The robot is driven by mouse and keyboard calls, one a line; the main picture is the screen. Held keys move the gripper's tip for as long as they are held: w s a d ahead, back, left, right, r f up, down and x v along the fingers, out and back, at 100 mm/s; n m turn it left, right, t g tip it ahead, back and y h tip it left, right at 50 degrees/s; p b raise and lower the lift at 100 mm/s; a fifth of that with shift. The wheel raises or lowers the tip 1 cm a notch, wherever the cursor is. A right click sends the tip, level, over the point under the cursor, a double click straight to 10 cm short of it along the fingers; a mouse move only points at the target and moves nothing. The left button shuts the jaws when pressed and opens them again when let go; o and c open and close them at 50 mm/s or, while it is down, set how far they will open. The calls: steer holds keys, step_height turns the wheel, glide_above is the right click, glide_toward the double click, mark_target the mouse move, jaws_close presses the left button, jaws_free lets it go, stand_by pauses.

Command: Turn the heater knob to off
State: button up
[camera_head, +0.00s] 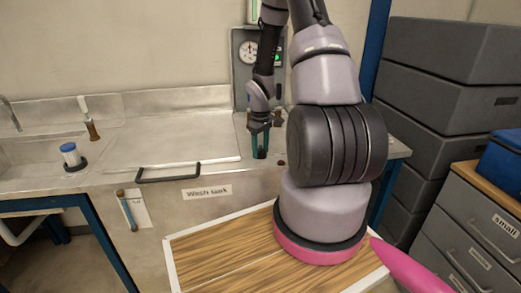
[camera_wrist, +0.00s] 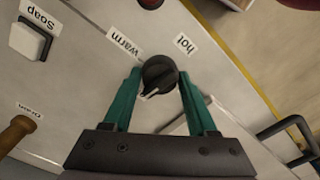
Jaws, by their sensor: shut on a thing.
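The heater knob (camera_wrist: 158,72) is round and black with a pale pointer mark. In the wrist view the mark points down and slightly left, away from the "warm" label (camera_wrist: 123,42) and the "hot" label (camera_wrist: 185,43). No "off" label shows. My gripper (camera_wrist: 160,78) has its green fingers on both sides of the knob, shut on it. In the head view my gripper (camera_head: 260,145) points down at the metal bench, right of the wash tank lid. The knob is not clear there, screened by the fingers.
A soap switch (camera_wrist: 32,40) and a brown handle (camera_wrist: 15,132) are at left in the wrist view. The gauge panel (camera_head: 244,75) stands behind my gripper. The wash tank lid (camera_head: 160,140) has a black handle (camera_head: 168,176).

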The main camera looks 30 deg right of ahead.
mark_target(261, 148)
steer(key=shift+n, duration=0.8)
steer(key=o, duration=1.4)
steer(key=shift+c, duration=0.2)
step_height(261, 148, up, 11)
steer(key=shift+f, duration=0.1)
